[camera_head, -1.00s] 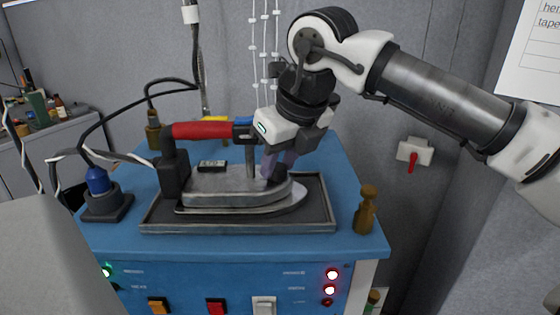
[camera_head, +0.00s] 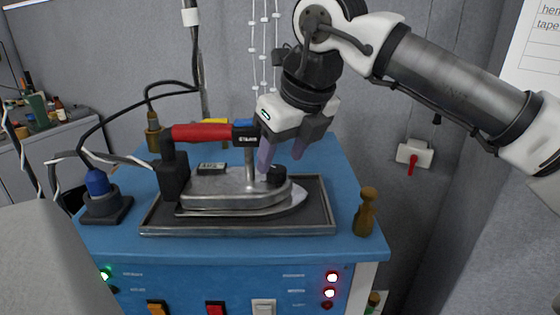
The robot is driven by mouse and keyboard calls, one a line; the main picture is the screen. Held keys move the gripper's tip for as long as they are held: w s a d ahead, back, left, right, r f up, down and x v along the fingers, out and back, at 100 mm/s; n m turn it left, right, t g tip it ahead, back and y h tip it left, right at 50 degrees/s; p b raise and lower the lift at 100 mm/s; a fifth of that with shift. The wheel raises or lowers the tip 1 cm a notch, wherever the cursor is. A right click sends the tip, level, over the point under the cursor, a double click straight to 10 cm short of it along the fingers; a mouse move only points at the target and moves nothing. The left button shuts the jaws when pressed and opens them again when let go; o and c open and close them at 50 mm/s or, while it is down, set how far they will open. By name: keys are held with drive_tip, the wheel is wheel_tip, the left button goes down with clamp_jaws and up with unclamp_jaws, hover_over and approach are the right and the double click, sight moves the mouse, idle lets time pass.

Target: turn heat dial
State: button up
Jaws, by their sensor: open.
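A steam iron (camera_head: 225,190) with a red and black handle (camera_head: 203,132) rests in a dark tray (camera_head: 323,213) on the blue station. A small black dial (camera_head: 277,174) sits on top of the iron near its front end. My gripper (camera_head: 282,160) is open, with its purple fingers pointing down. The left finger is close to the dial's upper left and the right finger is above and to its right. I cannot tell whether either finger touches the dial.
The blue station top (camera_head: 240,244) has a blue-capped fitting (camera_head: 100,195) at left and a brass bottle-shaped piece (camera_head: 366,211) at right. A cable runs from the handle. Lit lamps and switches (camera_head: 264,305) line the front panel. A wall switch (camera_head: 413,155) is at right.

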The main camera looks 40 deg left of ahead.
drive_tip(key=v, duration=1.1)
drive_tip(key=shift+r, duration=0.2)
drive_tip(key=shift+s+f, duration=0.1)
